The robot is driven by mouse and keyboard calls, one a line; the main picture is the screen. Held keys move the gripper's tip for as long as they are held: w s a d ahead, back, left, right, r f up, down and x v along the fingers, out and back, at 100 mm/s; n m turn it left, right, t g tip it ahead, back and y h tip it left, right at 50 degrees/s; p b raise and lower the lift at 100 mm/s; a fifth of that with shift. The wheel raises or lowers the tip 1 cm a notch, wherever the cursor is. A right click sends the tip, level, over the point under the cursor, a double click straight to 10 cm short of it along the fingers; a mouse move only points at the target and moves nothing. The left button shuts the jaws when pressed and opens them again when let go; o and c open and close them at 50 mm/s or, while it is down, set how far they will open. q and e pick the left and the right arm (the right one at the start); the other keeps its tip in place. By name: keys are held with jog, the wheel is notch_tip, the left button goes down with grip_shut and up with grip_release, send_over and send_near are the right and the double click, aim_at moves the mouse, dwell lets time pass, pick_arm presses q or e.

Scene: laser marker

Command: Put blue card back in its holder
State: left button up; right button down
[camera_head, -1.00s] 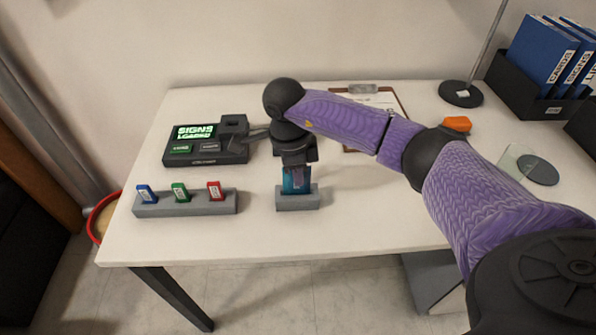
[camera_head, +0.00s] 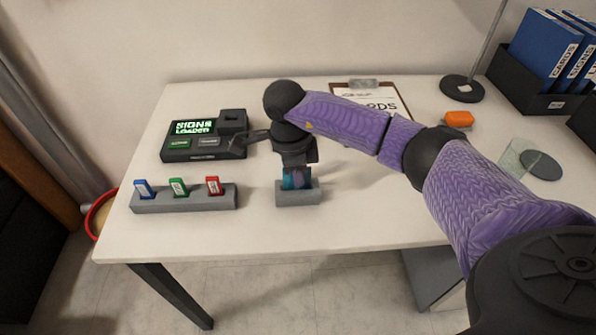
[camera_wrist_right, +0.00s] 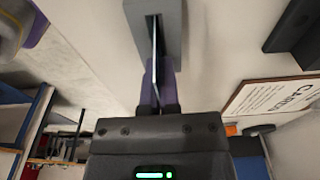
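The blue card (camera_head: 296,180) stands upright at the small grey holder (camera_head: 298,196) near the table's front. Its lower edge meets the holder's slot; how deep it sits is hard to tell. My right gripper (camera_head: 297,172) is above the holder, pointing down, with its fingers shut on the card's upper part. In the right wrist view the card (camera_wrist_right: 155,42) shows edge-on as a thin strip between the purple fingers (camera_wrist_right: 158,88), reaching into the slot of the grey holder (camera_wrist_right: 172,22). My left gripper is not in view.
A grey rack (camera_head: 184,203) with blue, green and red tags stands left of the holder. Behind it is a dark device (camera_head: 176,151) with a lit screen. A clipboard (camera_head: 398,98), orange block (camera_head: 458,118) and lamp base (camera_head: 461,89) lie farther back.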

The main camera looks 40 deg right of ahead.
jog(key=c, duration=1.2)
grip_release()
jog(key=o, duration=0.4)
jog(key=shift+r, duration=0.15)
jog(key=r+p, duration=0.1)
jog(key=r, duration=0.2)
jog(key=r+p, duration=0.1)
jog(key=r, duration=0.2)
jog(key=a+r+p, duration=0.1)
jog(key=r, duration=0.2)
jog(key=shift+w+r+p, duration=0.35)
pick_arm(q)
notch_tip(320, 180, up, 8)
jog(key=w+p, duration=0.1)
jog(key=p, duration=0.3)
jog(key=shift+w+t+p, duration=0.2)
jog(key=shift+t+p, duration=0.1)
pick_arm(e)
notch_tip(320, 180, up, 6)
jog(key=shift+f, duration=0.1)
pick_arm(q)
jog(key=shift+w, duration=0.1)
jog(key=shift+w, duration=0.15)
